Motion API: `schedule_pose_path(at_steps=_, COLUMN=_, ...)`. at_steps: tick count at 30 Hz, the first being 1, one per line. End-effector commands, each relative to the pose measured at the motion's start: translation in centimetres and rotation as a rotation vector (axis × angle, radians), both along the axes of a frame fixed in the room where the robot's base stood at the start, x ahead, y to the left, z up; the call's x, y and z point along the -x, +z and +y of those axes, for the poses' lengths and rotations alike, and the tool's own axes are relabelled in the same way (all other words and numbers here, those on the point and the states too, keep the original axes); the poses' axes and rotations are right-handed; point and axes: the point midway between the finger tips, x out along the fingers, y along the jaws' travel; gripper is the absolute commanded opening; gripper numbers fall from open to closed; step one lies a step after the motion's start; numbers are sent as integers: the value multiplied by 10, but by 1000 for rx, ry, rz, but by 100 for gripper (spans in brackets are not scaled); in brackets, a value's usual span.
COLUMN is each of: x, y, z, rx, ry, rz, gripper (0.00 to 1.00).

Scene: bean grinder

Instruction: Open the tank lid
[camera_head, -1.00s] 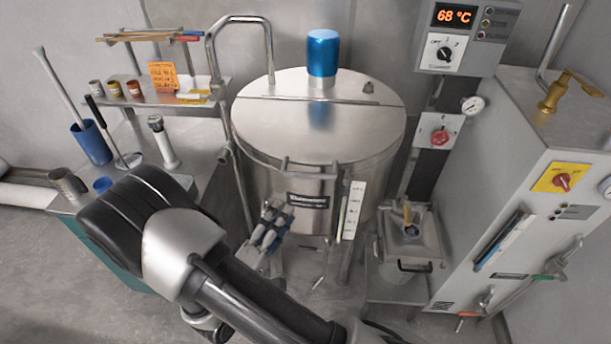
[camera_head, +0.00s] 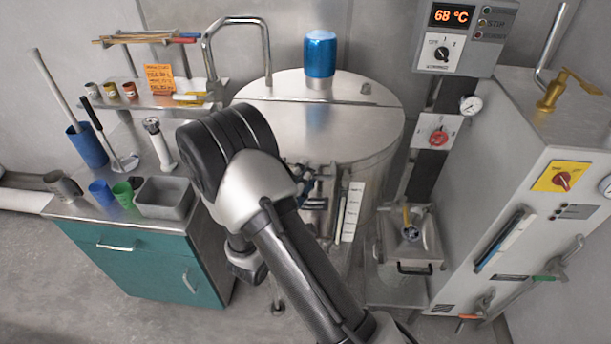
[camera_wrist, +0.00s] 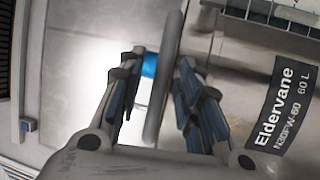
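The tank (camera_head: 385,180) is a steel drum with a round, flat lid (camera_head: 290,122) that lies closed on top. A blue cylinder (camera_head: 320,55) stands at the back of the lid. My gripper (camera_head: 308,185) is at the front rim of the lid, partly hidden behind my arm. In the wrist view my gripper (camera_wrist: 158,68) has its two fingers apart, one on each side of a grey handle bar (camera_wrist: 161,105). The bar is nearer the right finger, and a gap shows on its left. I cannot tell whether the right finger touches it. The tank's black label (camera_wrist: 283,108) is to the right.
A steel bench (camera_head: 150,222) with cups, a grey bin (camera_head: 165,198) and tools stands at left. A bent pipe (camera_head: 237,22) rises behind the lid's left side. A control box (camera_head: 460,35) reading 68 °C and a grey cabinet (camera_head: 545,215) stand at right.

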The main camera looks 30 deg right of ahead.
Motion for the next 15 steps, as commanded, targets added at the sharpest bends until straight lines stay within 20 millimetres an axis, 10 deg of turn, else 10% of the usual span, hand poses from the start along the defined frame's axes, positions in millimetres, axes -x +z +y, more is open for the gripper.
schedule_pose_path(at_steps=15, x=0, y=0, z=0, rx=0, ry=0, rz=0, gripper=3)
